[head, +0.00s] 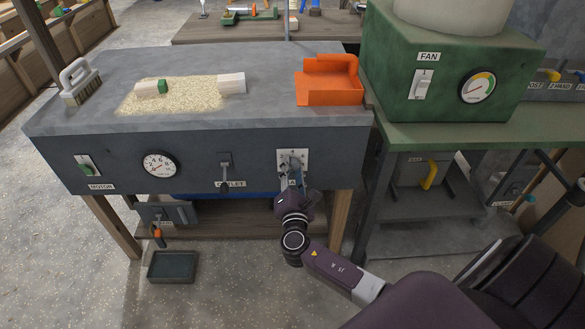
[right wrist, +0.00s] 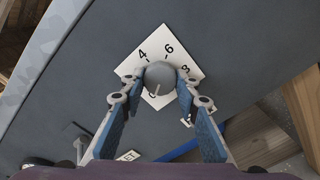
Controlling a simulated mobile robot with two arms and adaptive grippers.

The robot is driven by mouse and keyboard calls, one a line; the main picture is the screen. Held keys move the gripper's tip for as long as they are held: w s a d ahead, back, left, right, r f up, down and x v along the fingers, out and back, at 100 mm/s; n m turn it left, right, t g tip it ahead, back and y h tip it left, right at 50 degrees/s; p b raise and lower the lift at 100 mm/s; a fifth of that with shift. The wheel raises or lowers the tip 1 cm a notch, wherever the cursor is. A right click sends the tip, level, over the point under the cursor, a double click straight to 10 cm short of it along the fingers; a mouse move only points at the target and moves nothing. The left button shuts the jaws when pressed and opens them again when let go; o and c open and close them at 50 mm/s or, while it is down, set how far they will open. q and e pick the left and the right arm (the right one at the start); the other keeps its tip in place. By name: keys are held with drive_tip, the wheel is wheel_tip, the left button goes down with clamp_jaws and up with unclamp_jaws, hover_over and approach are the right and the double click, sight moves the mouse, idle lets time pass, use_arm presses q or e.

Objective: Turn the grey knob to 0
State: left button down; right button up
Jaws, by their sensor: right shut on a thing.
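The grey knob (right wrist: 160,76) is round and sits on a white square dial plate (right wrist: 178,56) on the front panel of the grey bench. The figures 4, 6 and 8 show on the plate; others are hidden by the knob and fingers. A pale mark on the knob points to the lower edge in the right wrist view, near a partly covered figure that may be 0. My right gripper (right wrist: 158,88) has one finger on each side of the knob and is shut on it. In the head view the plate (head: 283,155) shows behind my gripper (head: 290,170). My left gripper is out of view.
Left of the plate, the panel carries an outlet lever (head: 225,170), a round gauge (head: 160,164) and a motor switch (head: 86,165). An orange dustpan (head: 330,90) and a brush (head: 78,82) lie on the bench top. A green fan unit (head: 450,70) stands at right.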

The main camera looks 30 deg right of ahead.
drive_tip(key=shift+f, duration=0.1)
drive_tip(key=o, duration=1.2)
drive_tip(key=shift+c, duration=0.2)
drive_tip(key=shift+s+a, duration=0.1)
drive_tip(key=v, duration=1.2)
